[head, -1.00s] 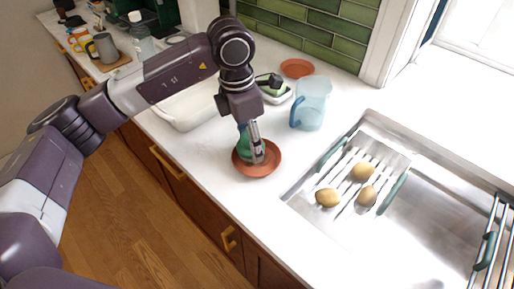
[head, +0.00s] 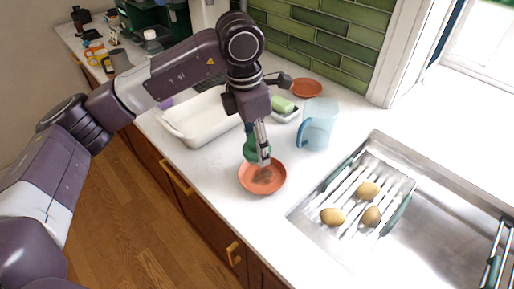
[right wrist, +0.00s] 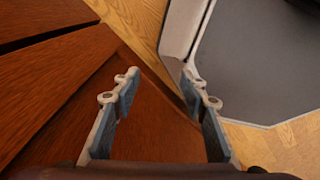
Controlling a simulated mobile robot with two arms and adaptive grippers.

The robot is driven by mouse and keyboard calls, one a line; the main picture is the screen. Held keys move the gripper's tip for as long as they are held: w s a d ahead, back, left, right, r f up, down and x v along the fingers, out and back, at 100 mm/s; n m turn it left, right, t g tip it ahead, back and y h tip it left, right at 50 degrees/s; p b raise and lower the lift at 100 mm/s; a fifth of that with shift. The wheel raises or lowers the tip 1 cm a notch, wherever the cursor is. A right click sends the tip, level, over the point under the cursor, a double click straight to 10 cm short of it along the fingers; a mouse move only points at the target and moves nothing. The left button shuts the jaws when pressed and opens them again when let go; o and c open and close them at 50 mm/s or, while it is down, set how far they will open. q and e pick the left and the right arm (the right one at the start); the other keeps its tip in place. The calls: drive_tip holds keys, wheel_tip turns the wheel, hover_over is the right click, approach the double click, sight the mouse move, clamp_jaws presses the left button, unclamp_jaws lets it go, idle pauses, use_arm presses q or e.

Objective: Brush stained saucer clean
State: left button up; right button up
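The terracotta saucer (head: 262,188) lies on the white counter in the head view, with a dark smudge near its middle. My left gripper (head: 264,156) points down over the saucer's far part. It is shut on a green brush (head: 251,151), mostly hidden behind the fingers. I cannot tell whether the brush touches the saucer. My right gripper (right wrist: 160,105) shows in the right wrist view, open and empty, with brown cabinet wood and floor beyond it.
A second terracotta saucer (head: 307,88), a blue pitcher (head: 318,125), a dish with a green sponge (head: 284,105) and a white basin (head: 193,132) stand nearby. The sink (head: 428,223) at right has a rack with several potatoes. Counter in front of the saucer is clear.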

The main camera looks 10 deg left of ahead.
use_arm(q)
drive_tip(key=shift+r, duration=0.3)
drive_tip(key=shift+r, duration=0.1)
drive_tip(key=shift+r+p, duration=0.6)
drive_tip(key=shift+r, duration=0.8)
